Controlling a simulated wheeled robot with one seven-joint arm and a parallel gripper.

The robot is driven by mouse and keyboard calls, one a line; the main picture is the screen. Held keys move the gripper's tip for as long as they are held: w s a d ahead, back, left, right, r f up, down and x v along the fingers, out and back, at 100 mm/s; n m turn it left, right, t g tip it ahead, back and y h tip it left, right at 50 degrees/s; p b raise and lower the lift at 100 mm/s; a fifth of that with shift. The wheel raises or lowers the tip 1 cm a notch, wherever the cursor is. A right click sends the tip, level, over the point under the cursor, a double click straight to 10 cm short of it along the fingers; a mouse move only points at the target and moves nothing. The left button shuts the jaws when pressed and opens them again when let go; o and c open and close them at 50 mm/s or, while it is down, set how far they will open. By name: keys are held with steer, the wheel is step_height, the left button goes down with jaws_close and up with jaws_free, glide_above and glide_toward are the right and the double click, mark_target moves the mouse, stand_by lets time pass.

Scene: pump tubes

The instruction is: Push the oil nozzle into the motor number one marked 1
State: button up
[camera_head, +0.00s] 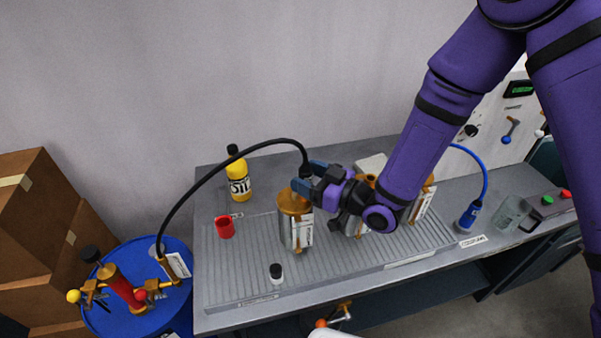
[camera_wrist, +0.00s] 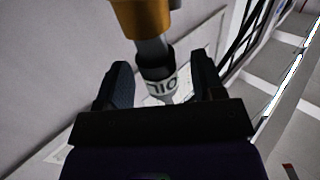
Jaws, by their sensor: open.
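The oil nozzle (camera_wrist: 160,88), dark with a white band of lettering, stands between my open fingers in the wrist view. My gripper (camera_wrist: 160,84) has a gap on each side of it. The nozzle's grey stem runs to a gold part at the top of that view; whether it is seated there cannot be told. In the head view my gripper (camera_head: 307,182) is just above the leftmost motor (camera_head: 294,222), a grey cylinder with a gold top. The black hose (camera_head: 215,172) arches down to the nozzle, mostly hidden by the gripper. The motors' numbers are not legible.
More gold-topped motors (camera_head: 361,222) stand to the right, partly behind my arm. A blue barrel (camera_head: 105,318) with a pump is at left. A yellow bottle (camera_head: 239,180), red cup (camera_head: 225,227), small jar (camera_head: 276,274) and blue coolant nozzle (camera_head: 469,215) stand on the bench.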

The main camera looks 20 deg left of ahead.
steer(key=v, duration=0.8)
steer(key=shift+d, duration=0.25)
stand_by(0.5)
steer(key=w+d+r+m+t+h, duration=0.2)
steer(key=w+d+r+t+h, duration=0.1)
steer(key=w+d+r+h, duration=0.55)
steer(key=d+r+m+t+h, duration=0.2)
steer(key=d+r+m+h, duration=0.25)
steer(key=d+r, duration=0.65)
steer(key=s+d+r+m+g+h, duration=0.1)
steer(key=s+d+r+m+h, duration=0.15)
steer(key=s+d, duration=0.45)
steer(key=s+d+r+m+g+h, duration=0.1)
steer(key=s+d+r+m+g, duration=0.1)
steer(key=s, duration=0.7)
steer(key=s+d+r+m+g+h, duration=0.1)
steer(key=s+d+r+m, duration=0.2)
steer(key=s+d, duration=0.4)
steer(key=shift+s+r+m+g, duration=0.4)
steer(key=shift+s+r, duration=0.25)
steer(key=shift+s, duration=0.25)
